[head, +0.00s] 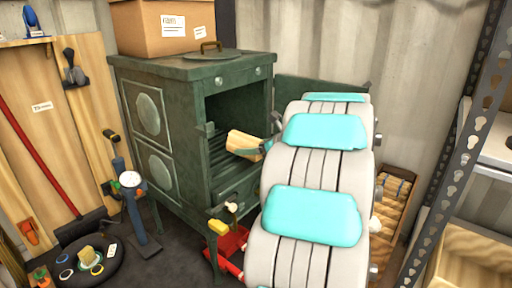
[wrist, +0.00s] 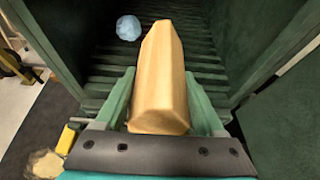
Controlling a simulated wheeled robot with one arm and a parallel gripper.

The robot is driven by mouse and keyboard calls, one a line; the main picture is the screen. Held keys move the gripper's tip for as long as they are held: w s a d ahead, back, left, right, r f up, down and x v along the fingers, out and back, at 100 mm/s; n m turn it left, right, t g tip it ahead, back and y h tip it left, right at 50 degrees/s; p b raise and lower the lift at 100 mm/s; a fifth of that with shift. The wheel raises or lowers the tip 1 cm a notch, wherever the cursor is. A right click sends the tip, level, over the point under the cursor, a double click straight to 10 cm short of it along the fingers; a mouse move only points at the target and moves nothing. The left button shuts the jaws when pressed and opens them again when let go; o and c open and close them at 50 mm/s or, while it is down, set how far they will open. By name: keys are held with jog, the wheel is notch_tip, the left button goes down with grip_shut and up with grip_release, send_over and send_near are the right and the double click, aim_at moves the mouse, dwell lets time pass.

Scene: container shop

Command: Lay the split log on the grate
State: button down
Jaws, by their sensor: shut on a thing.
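The split log (head: 243,143) is a pale wooden wedge held at the mouth of the green stove (head: 185,135). My gripper (head: 262,149) is shut on its near end. In the wrist view the log (wrist: 160,70) points away from me between the two green fingers of my gripper (wrist: 163,95), its far end reaching into the firebox. The dark slatted grate (wrist: 205,65) lies beyond and beneath it; its slats (head: 222,155) also show in the head view. I cannot tell whether the log touches the grate.
The stove door (head: 310,88) stands open to the right. A pale blue lump (wrist: 128,27) lies inside on the left. A cardboard box (head: 165,27) sits on top. A red item (head: 230,240) and a yellow block (head: 218,227) are low in front. Metal shelving (head: 455,150) stands right.

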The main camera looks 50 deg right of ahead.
jog(key=p, duration=0.6)
send_over(219, 154)
jog(key=shift+w+f, duration=0.2)
jog(key=shift+f, duration=0.65)
notch_tip(219, 154, down, 2)
jog(key=b, duration=0.3)
jog(key=shift+d+f, duration=0.1)
jog(key=shift+f, duration=0.1)
grip_release()
jog(key=shift+s, duration=0.15)
jog(key=v, duration=0.6)
jog(key=shift+r, duration=0.1)
jog(key=shift+v, duration=0.75)
jog(key=shift+s, duration=0.1)
